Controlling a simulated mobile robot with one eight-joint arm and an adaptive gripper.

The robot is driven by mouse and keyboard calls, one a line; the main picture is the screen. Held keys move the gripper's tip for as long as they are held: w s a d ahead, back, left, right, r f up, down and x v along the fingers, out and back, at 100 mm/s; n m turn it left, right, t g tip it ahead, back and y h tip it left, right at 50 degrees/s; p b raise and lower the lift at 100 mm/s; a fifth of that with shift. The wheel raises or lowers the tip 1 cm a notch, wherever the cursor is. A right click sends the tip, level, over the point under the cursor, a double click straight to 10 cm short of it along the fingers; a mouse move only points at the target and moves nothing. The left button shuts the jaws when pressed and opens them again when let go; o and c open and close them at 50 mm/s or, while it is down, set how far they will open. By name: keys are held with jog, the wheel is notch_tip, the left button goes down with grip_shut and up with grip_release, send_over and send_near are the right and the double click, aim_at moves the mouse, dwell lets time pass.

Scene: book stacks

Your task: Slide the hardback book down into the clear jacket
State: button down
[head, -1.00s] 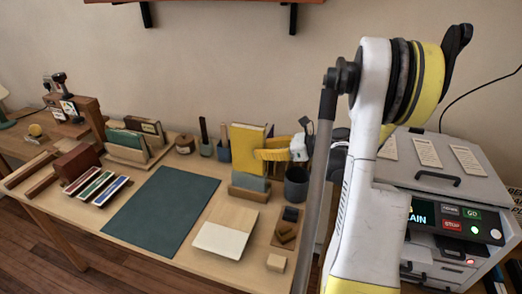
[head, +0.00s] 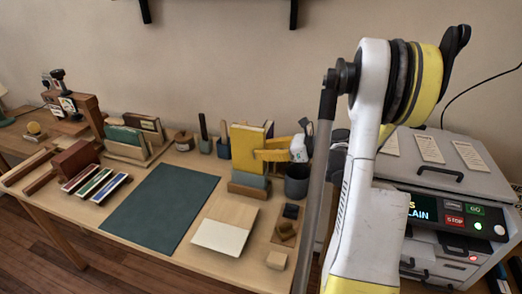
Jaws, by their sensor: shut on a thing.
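The yellow hardback book (head: 246,145) stands upright above a wooden stand (head: 249,191) at the back of the table. My gripper (head: 262,155), with yellow fingers, is shut on the book at its right side. A grey-blue panel (head: 249,179) shows directly below the book, in the stand. I cannot make out the clear jacket's edges, or tell whether the book's lower edge is inside it. The fingers hide part of the book's right side.
A dark cup (head: 297,181) stands close to the right of the stand. Pen pots (head: 223,148) stand to its left. A dark green mat (head: 160,208) and a pale board (head: 220,238) lie in front. A grey machine (head: 440,175) is at the right.

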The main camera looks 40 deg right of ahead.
aim_at(264, 168)
jog(key=shift+f+b, duration=0.3)
jog(key=shift+f, duration=3.5)
jog(key=c, duration=1.2)
grip_release()
notch_tip(264, 168, up, 10)
jog(key=shift+r, duration=0.1)
